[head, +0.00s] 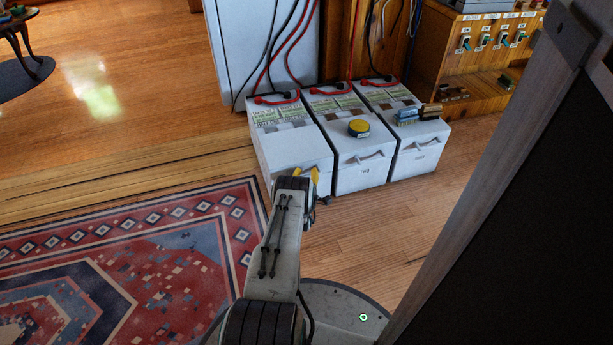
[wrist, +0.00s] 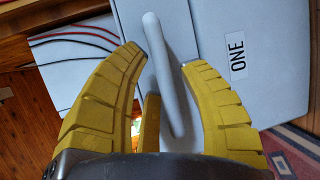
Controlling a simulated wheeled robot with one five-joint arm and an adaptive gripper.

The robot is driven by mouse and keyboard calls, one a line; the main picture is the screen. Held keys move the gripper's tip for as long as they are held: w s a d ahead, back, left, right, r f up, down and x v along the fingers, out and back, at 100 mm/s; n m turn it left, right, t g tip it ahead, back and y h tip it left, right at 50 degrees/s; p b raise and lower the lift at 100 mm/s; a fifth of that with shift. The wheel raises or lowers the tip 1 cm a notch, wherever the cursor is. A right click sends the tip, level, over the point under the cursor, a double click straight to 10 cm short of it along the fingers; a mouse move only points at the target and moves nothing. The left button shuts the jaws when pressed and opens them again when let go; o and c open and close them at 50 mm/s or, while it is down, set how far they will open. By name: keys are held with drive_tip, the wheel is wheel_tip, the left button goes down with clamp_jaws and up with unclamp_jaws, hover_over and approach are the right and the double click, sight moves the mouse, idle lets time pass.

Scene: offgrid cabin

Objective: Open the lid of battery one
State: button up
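Battery one (head: 285,140) is the leftmost of three white batteries in the head view, and its lid looks shut. Its front label is hidden there behind my arm. In the wrist view its white face (wrist: 265,60) carries the label "ONE" (wrist: 237,55). A pale bar handle (wrist: 165,75) stands out from that face. My gripper (wrist: 165,57) is open, with its yellow fingers on either side of the handle. Gaps show between the fingers and the handle. In the head view my gripper (head: 312,178) is at the front of battery one.
Battery two (head: 360,178) stands right of it with a yellow round tin (head: 358,128) on top. Battery three (head: 417,160) bears a blue item (head: 406,116) and a brown brush-like item (head: 431,111). Red and black cables run behind. A patterned rug (head: 130,255) lies left; a dark panel (head: 530,220) blocks the right.

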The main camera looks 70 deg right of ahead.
clamp_jaws()
